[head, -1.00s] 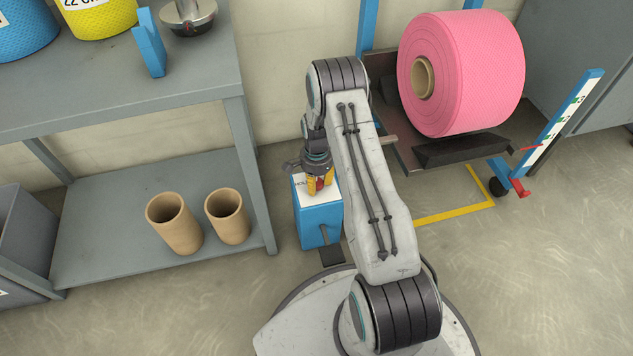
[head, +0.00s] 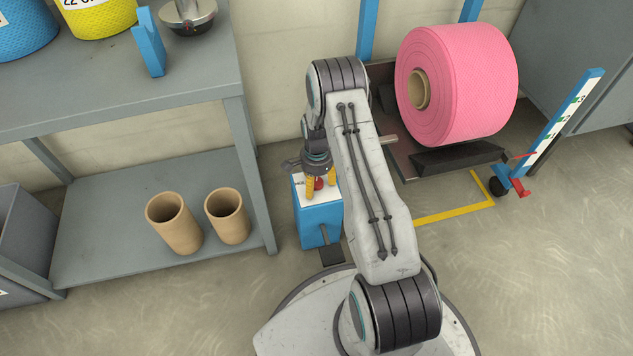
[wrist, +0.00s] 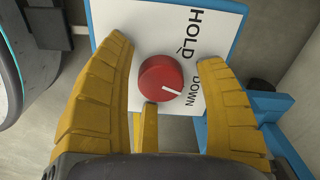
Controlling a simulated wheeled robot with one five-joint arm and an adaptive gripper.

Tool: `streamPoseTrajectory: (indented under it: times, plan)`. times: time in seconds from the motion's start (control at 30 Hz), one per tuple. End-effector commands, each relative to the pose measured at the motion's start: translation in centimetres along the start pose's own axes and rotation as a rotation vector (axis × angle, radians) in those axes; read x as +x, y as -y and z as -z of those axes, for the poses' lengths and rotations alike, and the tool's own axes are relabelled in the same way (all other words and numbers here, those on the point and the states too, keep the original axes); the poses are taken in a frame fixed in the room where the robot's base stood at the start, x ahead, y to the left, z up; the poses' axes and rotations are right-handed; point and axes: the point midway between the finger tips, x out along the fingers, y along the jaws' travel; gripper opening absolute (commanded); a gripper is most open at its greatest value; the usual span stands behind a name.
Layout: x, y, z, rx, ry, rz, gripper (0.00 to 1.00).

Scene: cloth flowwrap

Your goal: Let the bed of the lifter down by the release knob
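The release knob (wrist: 160,78) is round and red, on a white plate (wrist: 200,28) marked HOLD and DOWN. Its white mark points toward the word DOWN. The knob also shows in the head view (head: 319,183), on top of the blue box (head: 321,222). My gripper (wrist: 165,55) is open, its yellow fingers on both sides of the knob and apart from it. It also shows in the head view (head: 321,183). The lifter's dark bed (head: 403,160) carries a large pink roll (head: 470,85). A red pointer (head: 525,155) is beside the lifter's scale post (head: 560,122).
A grey shelf unit (head: 110,118) stands at the left, with two cardboard tubes (head: 173,222) (head: 227,216) on its lower shelf. A yellow floor line (head: 455,213) runs before the lifter. The floor at lower right is clear.

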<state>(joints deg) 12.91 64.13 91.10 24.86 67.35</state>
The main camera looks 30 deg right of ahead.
Motion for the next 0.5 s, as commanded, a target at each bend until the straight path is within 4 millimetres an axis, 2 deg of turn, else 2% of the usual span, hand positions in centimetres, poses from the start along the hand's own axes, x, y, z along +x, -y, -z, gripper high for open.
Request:
streamPoseTrajectory:
  times: [0.3,0.5]
  plan:
    - [-0.3,0.1,0.0,0.0,-0.001,0.002,0.67]
    - [-2.4,0.2,0.1,0.0,-0.002,0.005,0.67]
